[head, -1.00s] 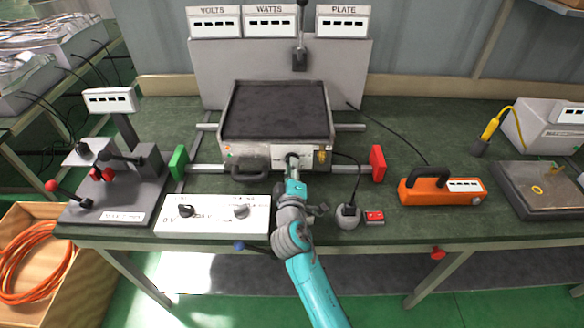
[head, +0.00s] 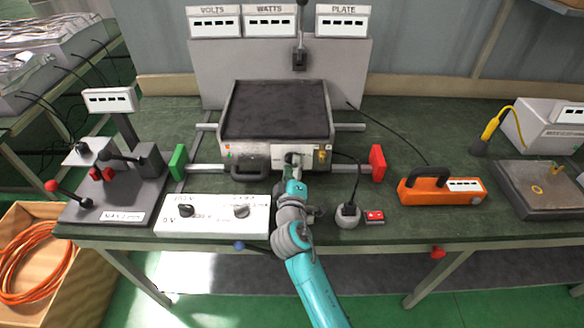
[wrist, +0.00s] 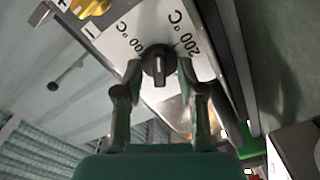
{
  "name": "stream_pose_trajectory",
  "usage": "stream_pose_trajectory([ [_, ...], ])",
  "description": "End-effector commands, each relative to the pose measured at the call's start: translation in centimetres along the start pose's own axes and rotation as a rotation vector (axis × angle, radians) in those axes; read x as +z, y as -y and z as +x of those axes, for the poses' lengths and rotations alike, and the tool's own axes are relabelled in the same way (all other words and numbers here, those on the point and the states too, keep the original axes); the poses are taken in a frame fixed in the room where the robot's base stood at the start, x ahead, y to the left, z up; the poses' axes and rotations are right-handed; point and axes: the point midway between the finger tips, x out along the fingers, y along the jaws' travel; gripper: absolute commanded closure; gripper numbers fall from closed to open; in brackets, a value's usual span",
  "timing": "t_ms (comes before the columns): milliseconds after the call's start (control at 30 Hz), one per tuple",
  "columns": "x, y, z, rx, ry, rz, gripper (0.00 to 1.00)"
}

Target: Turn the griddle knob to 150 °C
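The griddle (head: 275,112) stands at the middle of the bench, with a white control panel (head: 307,151) on its front. The griddle knob (wrist: 158,65) is round and black with a white line. In the wrist view the line runs nearly upright, between a partly cut-off "00 °C" mark at upper left and "200 °C" at upper right. The knob also shows in the head view (head: 290,158). My gripper (wrist: 159,70) has one finger on each side of the knob, with narrow gaps visible. Whether either finger touches it is hard to tell.
A yellow knob (wrist: 90,7) is beside the griddle knob on the panel. A white box with two dials (head: 213,214) stands at front left, an orange device (head: 440,190) at right, and a grey round plug (head: 347,215) near my arm. A cable runs down beside the panel.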

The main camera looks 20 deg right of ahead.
Motion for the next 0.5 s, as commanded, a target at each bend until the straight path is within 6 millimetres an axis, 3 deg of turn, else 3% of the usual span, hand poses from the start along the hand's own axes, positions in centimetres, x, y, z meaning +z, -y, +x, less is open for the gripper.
stream_pose_trajectory([
  [267, 0.0, 0.1, -1.9, -0.001, -0.001, -0.002, 0.6],
  [500, 0.0, 0.1, -6.7, -0.003, -0.003, -0.002, 0.6],
])
